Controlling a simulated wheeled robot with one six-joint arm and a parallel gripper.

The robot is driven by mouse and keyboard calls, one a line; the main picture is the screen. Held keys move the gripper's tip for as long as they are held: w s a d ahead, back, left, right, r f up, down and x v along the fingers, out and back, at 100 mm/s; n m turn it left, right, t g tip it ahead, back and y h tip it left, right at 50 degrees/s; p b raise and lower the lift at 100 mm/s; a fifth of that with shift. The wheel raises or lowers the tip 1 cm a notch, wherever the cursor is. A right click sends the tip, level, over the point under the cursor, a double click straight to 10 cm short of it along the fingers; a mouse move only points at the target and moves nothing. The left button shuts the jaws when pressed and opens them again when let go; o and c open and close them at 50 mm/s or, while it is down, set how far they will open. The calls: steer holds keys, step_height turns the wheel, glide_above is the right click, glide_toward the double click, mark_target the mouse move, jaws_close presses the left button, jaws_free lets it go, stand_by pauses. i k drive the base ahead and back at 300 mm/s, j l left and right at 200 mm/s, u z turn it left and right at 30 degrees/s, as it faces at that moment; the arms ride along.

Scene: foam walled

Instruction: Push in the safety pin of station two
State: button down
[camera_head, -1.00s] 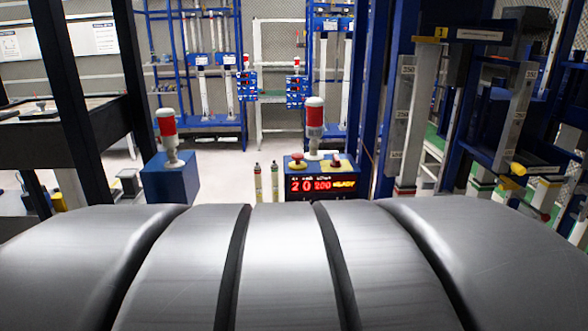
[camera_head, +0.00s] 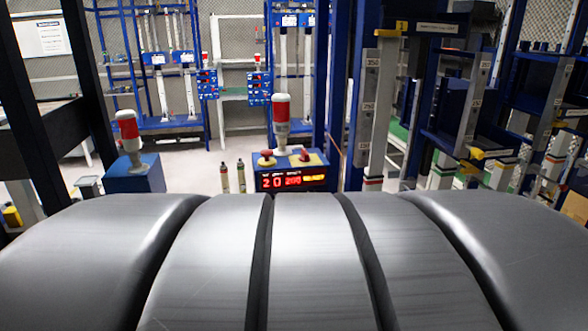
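My gripper is not in view. I cannot make out which part is the safety pin of station two, and no station number is readable. A blue control box (camera_head: 295,182) stands ahead, with a lit red and yellow display (camera_head: 290,181) on its front. On the right, blue racks (camera_head: 455,145) carry a yellow knob-like part (camera_head: 468,181) low down and a yellow part (camera_head: 402,26) high up.
A second signal lamp (camera_head: 127,130) stands on a blue box (camera_head: 135,178) at left. Two slim bottle-like cylinders (camera_head: 233,178) stand left of the control box. Blue frames with small panels (camera_head: 259,88) stand farther back. Light floor (camera_head: 195,155) shows clear between.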

mark_target(478, 180)
steer(key=z, duration=1.5)
steer(key=i+z, duration=0.25)
steer(key=i, duration=0.35)
steer(key=i+j+z, duration=0.2)
steer(key=i, duration=0.35)
